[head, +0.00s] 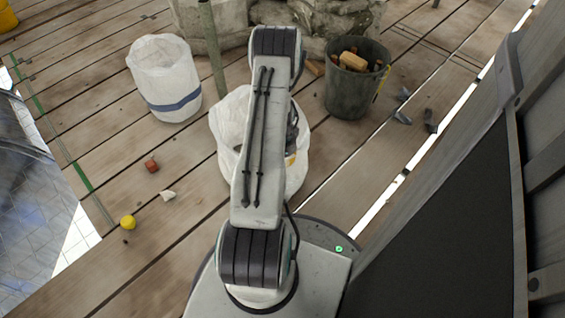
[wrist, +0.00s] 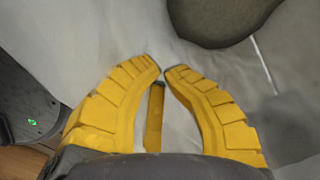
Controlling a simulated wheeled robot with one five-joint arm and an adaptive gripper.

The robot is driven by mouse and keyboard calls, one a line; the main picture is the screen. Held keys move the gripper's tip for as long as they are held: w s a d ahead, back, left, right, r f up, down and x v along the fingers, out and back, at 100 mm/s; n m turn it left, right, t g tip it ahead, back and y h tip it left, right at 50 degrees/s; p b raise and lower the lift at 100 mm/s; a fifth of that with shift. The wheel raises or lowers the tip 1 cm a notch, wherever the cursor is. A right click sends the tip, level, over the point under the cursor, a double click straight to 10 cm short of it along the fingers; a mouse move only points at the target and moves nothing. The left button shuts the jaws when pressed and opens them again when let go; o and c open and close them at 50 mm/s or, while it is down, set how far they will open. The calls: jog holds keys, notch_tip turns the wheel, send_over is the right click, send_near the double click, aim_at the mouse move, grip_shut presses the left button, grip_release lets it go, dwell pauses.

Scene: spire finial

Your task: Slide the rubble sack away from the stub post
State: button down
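A white sack (head: 230,108) stands on the planks, largely hidden behind my arm. Its pale fabric (wrist: 95,30) fills much of the wrist view, with a dark rounded lump (wrist: 220,18) at the top. My gripper (wrist: 162,70) is at this sack, its yellow fingertips close together with a narrow gap. A thin yellow strip (wrist: 154,118) shows between the fingers; whether they pinch anything is unclear. A second white sack with a blue band (head: 165,80) stands upright to the left. A thin greenish post (head: 213,55) rises behind and between the sacks.
A dark bucket of rubble (head: 352,98) stands at the right, with grey fragments (head: 403,116) beside it. Carved stonework (head: 225,25) is at the back. A dark panel (head: 440,230) borders the right.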

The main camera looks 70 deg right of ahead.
jog(key=shift+a+f, duration=0.1)
jog(key=shift+a, duration=0.05)
jog(key=c, duration=1.3)
grip_release()
jog(key=shift+c, duration=0.2)
notch_tip(320, 180, up, 12)
jog(key=shift+r, duration=0.1)
